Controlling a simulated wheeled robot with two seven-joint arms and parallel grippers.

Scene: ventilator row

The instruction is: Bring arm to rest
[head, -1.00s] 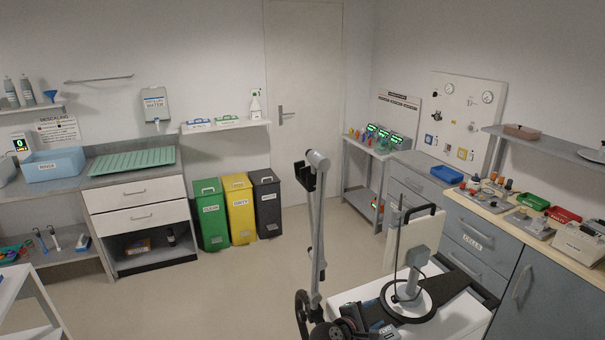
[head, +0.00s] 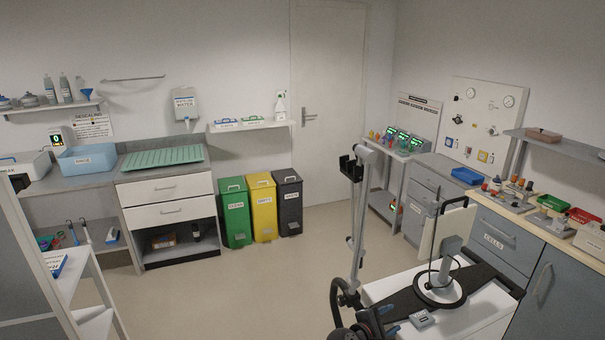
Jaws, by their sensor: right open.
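My right arm rises from the lower middle of the head view, with dark joints at the bottom and thin grey links above. My right gripper (head: 351,162) is the small black fork at its upper end. Its jaws are apart and nothing shows between them. It is raised in the air, with the pale door and wall behind it in the picture.
A white cart (head: 480,312) carrying a black stand with a round disc (head: 440,287) is close on the right. A grey panel (head: 22,265) and white shelving (head: 103,322) are close on the left. Green, yellow and black bins (head: 236,212) stand at the back. The middle floor (head: 215,295) is clear.

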